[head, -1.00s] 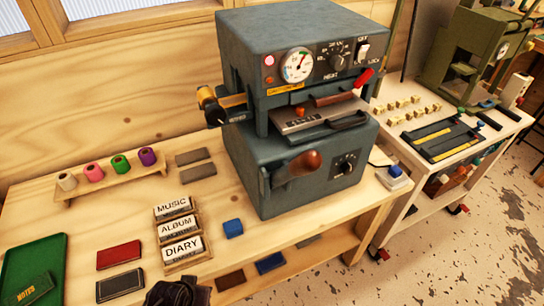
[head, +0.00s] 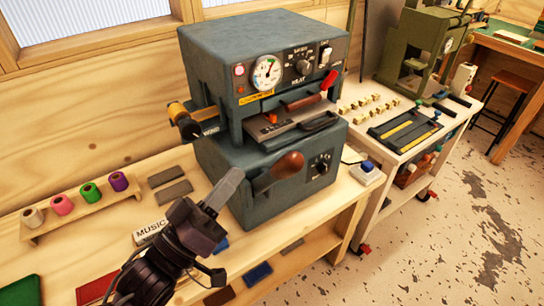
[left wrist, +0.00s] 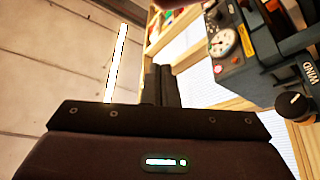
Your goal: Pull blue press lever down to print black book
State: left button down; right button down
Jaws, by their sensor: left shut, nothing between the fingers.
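The blue-grey press (head: 265,55) stands on the wooden bench. Its lever (head: 280,172) sticks out low on the front, with a brown wooden knob. My left gripper (head: 232,182) is shut and empty, its fingers pointing up and right, just left of the lever in the picture; I cannot tell the depth between them. In the left wrist view its dark fingers (left wrist: 162,85) are together, and part of the press (left wrist: 245,65) with its gauge shows at upper right. The black book does not show now. My right gripper is not in view.
Coloured foil rolls (head: 75,202) stand on a small wooden rack at left. A MUSIC block (head: 152,230), a red book (head: 95,290) and grey plates (head: 170,183) lie near my left arm. A white side table (head: 415,140) stands to the right.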

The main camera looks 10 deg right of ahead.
pick_arm(q)
jog(key=shift+d+r, duration=0.1)
jog(key=p+x, duration=0.5)
jog(key=x, duration=0.5)
jog(key=f, duration=0.1)
jog(key=s+f, duration=0.1)
jog(key=d+f, duration=0.1)
jog(key=shift+s+d+f+p, duration=0.1)
jog(key=shift+s+f+p, duration=0.2)
jog(key=shift+s+p, duration=0.05)
